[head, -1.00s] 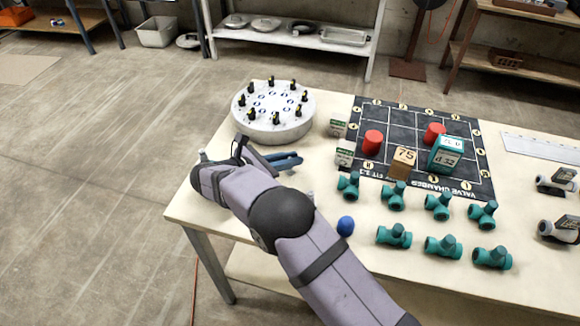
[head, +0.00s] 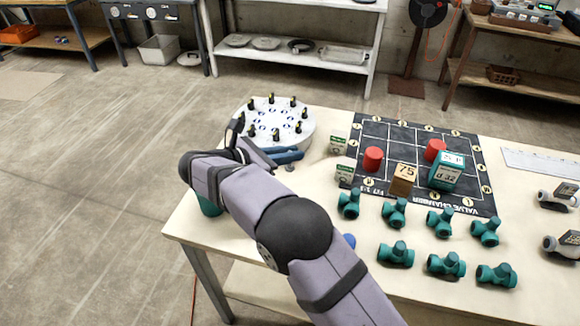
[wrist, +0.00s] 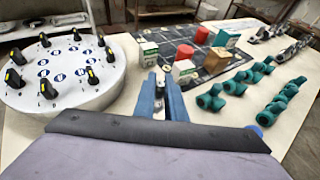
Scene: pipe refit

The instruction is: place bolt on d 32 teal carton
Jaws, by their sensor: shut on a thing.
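The teal carton marked "d 32" (head: 445,178) stands on the dark grid mat (head: 480,192), right of a wooden block marked "75" (head: 403,180). It also shows in the wrist view (wrist: 226,38). My gripper (head: 287,157) has blue fingers and is over the table, between the round white dial stand and the mat, left of the carton and apart from it. In the wrist view my gripper (wrist: 163,88) is shut on a small grey metal piece, the bolt (wrist: 161,79). The fingers hide most of it. A bit of grey also shows below the fingers in the head view.
Two red cylinders (head: 373,159) (head: 434,150) stand on the mat near the carton. Small white-green boxes (head: 338,142) stand at its left edge. Several teal valve fittings (head: 396,253) fill the front. The round dial stand (head: 305,140) is behind my gripper.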

